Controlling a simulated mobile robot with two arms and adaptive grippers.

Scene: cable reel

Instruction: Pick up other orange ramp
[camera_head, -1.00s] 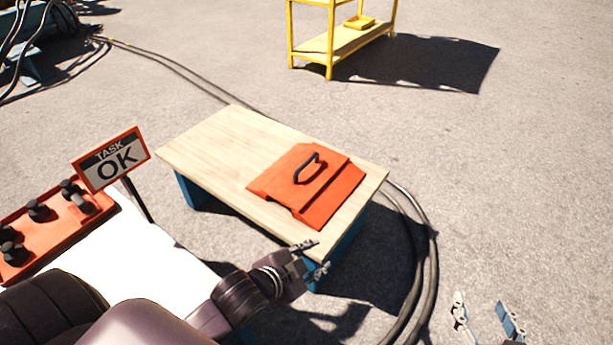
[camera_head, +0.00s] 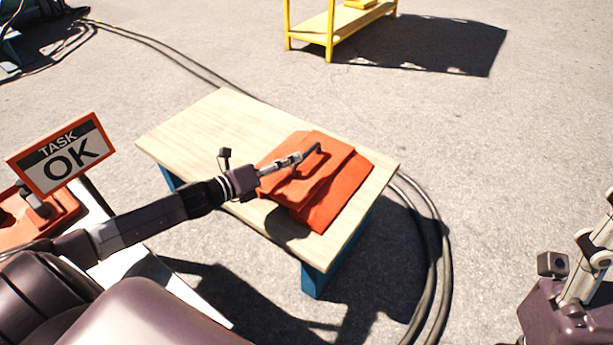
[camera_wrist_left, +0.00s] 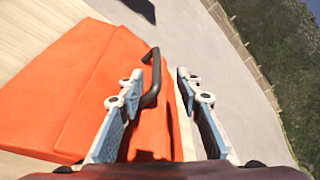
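The orange ramp (camera_head: 328,193) with a black handle (camera_head: 313,150) lies on the wooden-topped table (camera_head: 205,130). My left gripper (camera_head: 296,159) reaches over the ramp to its handle. In the left wrist view the fingers of this gripper (camera_wrist_left: 160,86) are apart, with the handle (camera_wrist_left: 154,75) between them, nearer the left finger. The ramp (camera_wrist_left: 65,85) fills the left and middle of that view and lies flat. My right gripper (camera_head: 590,262) is at the right edge of the head view, partly cut off, away from the table.
A "TASK OK" sign (camera_head: 65,155) stands at the left above an orange panel (camera_head: 45,215). Black cables (camera_head: 432,260) lie on the ground right of the table. A yellow rack (camera_head: 335,25) stands behind. Open pavement lies to the right.

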